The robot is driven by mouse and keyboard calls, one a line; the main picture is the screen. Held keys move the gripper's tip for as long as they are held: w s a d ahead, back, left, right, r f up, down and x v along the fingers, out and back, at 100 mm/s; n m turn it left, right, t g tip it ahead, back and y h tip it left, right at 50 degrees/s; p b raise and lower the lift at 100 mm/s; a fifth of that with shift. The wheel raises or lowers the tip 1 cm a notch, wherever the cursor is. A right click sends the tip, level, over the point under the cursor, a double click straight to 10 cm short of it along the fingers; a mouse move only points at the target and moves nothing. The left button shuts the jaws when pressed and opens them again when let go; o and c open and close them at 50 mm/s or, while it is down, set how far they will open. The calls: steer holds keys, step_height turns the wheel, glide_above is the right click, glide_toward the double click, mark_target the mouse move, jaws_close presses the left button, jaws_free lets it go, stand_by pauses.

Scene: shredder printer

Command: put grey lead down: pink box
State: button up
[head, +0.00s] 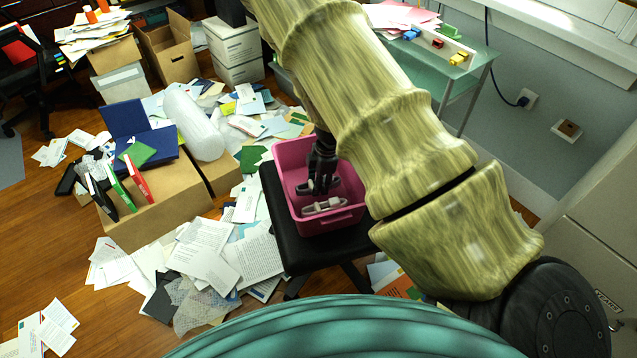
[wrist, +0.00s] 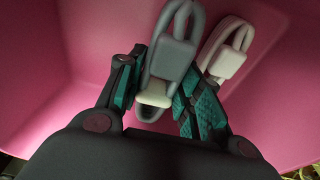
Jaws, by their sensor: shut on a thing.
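The pink box (head: 354,214) stands on a black seat. My gripper (head: 319,188) reaches down inside it; my arm hides part of the box's right side. In the wrist view my gripper (wrist: 152,97) is shut on the grey lead (wrist: 173,60), a coiled cable, held between its teal-padded fingers. The pink box's wall and floor (wrist: 100,25) surround it. A second, paler lead (wrist: 228,62) lies in the box just right of the grey one; it also shows near the box's front in the head view (head: 324,207). I cannot tell whether the grey lead touches the floor.
The black seat (head: 275,205) extends past the box's left side. Papers (head: 205,255) litter the wooden floor. A cardboard box (head: 160,215) with folders stands to the left. A glass table (head: 465,75) stands at the back right.

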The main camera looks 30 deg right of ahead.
steer(key=shift+f, duration=0.65)
steer(key=o, duration=1.1)
steer(key=shift+r, duration=0.15)
step_height(320, 180, up, 13)
steer(key=d+p, duration=0.1)
steer(key=shift+s+d+p, duration=0.25)
steer(key=shift+d+p, duration=0.15)
